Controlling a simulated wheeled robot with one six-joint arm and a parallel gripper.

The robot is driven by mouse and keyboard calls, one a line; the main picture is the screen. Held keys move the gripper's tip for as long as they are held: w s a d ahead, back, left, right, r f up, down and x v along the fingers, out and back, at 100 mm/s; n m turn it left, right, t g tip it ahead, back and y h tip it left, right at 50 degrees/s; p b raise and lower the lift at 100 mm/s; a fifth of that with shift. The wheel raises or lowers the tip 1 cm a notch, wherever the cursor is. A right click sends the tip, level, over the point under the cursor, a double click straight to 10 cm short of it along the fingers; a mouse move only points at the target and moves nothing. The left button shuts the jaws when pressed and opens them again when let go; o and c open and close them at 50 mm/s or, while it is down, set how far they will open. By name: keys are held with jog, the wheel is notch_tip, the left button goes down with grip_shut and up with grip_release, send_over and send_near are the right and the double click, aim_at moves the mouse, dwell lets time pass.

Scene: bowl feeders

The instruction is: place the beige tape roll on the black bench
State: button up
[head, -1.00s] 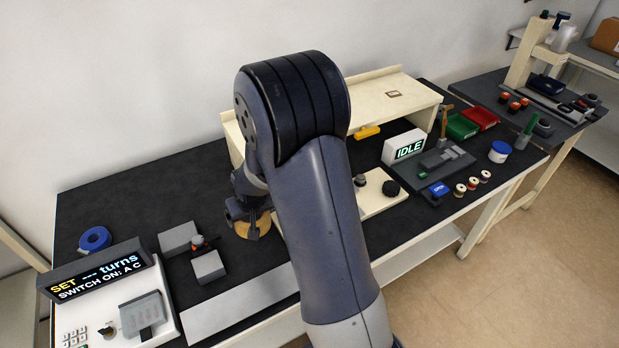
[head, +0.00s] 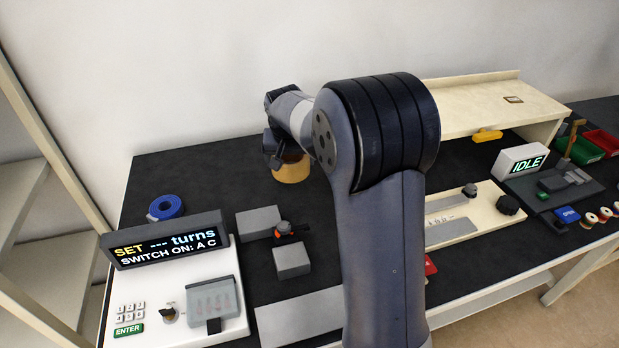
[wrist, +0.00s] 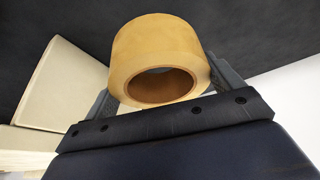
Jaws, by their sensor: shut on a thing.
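The beige tape roll (head: 291,170) is held at the end of my arm, over the back part of the black bench (head: 222,188) in the head view. My gripper (head: 273,155) is shut on it. In the wrist view the roll (wrist: 160,58) sits between the two fingers of my gripper (wrist: 160,85), its hole facing the camera. Dark bench surface (wrist: 255,30) shows behind it. I cannot tell whether the roll touches the bench.
A blue tape roll (head: 165,207) lies at the left, behind the display box (head: 165,245). Grey blocks (head: 259,223) stand in front of my gripper. A cream shelf (head: 490,108) stands to the right. The back left of the bench is clear.

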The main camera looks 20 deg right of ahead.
aim_at(290, 165)
notch_tip(290, 165, down, 7)
jog(key=shift+f, duration=0.2)
dwell(0.3)
jog(key=shift+f+b, duration=0.15)
jog(key=shift+b, duration=0.2)
jog(key=o, duration=1)
jog(key=shift+r, duration=0.3)
jog(key=p+v, duration=0.1)
jog(key=v, duration=1)
jog(key=shift+s+r, duration=0.3)
